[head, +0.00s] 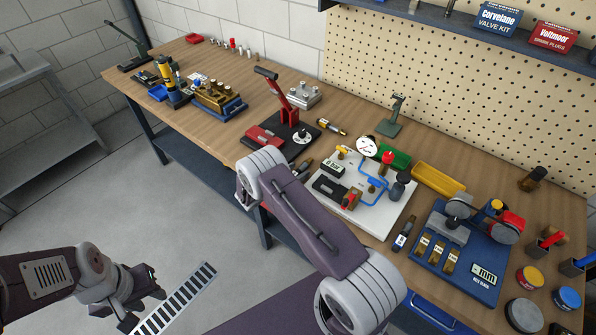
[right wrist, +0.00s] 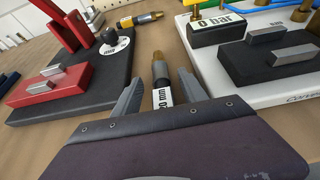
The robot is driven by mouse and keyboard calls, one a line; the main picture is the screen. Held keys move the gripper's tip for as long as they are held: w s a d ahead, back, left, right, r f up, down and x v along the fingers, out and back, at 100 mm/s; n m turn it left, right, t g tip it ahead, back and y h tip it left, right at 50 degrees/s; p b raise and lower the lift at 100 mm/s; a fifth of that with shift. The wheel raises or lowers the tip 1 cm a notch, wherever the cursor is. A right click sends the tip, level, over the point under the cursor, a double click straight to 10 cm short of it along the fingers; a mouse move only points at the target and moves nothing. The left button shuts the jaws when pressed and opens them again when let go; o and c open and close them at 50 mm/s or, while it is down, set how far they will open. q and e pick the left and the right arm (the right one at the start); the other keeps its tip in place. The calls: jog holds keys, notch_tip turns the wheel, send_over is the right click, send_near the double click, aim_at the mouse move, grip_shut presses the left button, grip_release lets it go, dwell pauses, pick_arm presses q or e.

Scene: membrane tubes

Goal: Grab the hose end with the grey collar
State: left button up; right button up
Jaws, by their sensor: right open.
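In the right wrist view, a short dark hose end (right wrist: 162,82) with a brass tip, a greyish collar and a white "20 mm" label lies on the bench. My right gripper (right wrist: 160,95) is open, with one finger on each side of it; I cannot tell whether either touches. The gripper's palm edge hides the hose's near part.
A yellow-collared hose piece (right wrist: 140,19) lies beyond. Left is a black base (right wrist: 85,90) with a red block (right wrist: 50,84); right is a white gauge board (right wrist: 275,96). Another dark labelled piece (head: 403,236) lies before the blue tray (head: 438,265).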

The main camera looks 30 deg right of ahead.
grip_shut()
jog(key=shift+r, duration=0.1)
